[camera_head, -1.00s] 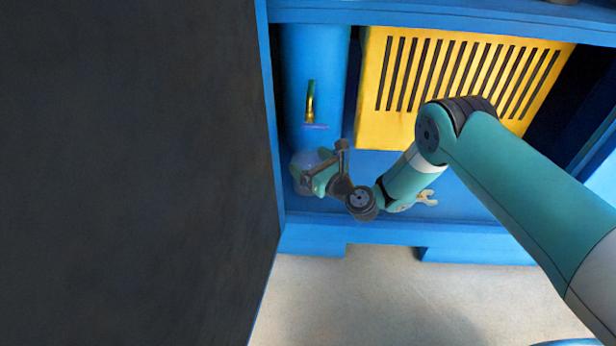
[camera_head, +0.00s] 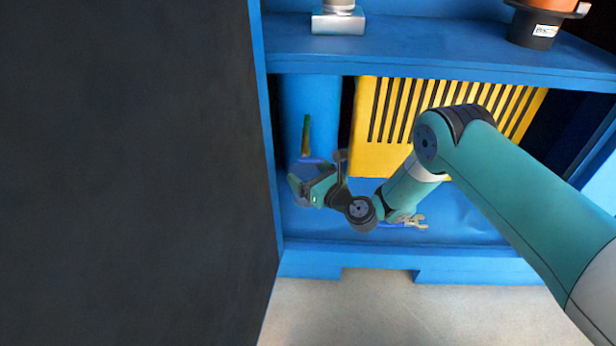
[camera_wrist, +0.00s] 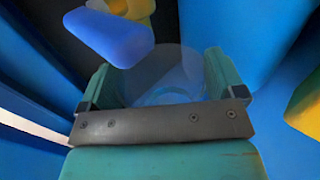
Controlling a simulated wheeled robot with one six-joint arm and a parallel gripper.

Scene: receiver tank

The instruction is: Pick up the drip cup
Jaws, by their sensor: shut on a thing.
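The drip cup is a clear, see-through cup (camera_head: 298,188) below the tank's drain in the head view. It also shows as a faint round shape (camera_wrist: 165,92) in the wrist view. My gripper (camera_head: 312,186) is shut on the cup, with one teal finger on each side of it in the wrist view (camera_wrist: 163,78). The cup's bottom and its gap to the floor panel are hard to make out.
A brass drain pipe (camera_head: 306,138) with a blue lever (camera_wrist: 112,38) is close above the cup. The blue tank (camera_head: 326,110) and yellow slatted guard (camera_head: 375,150) stand behind. A tool (camera_head: 412,222) lies right of my wrist. A dark panel (camera_head: 120,180) fills the left.

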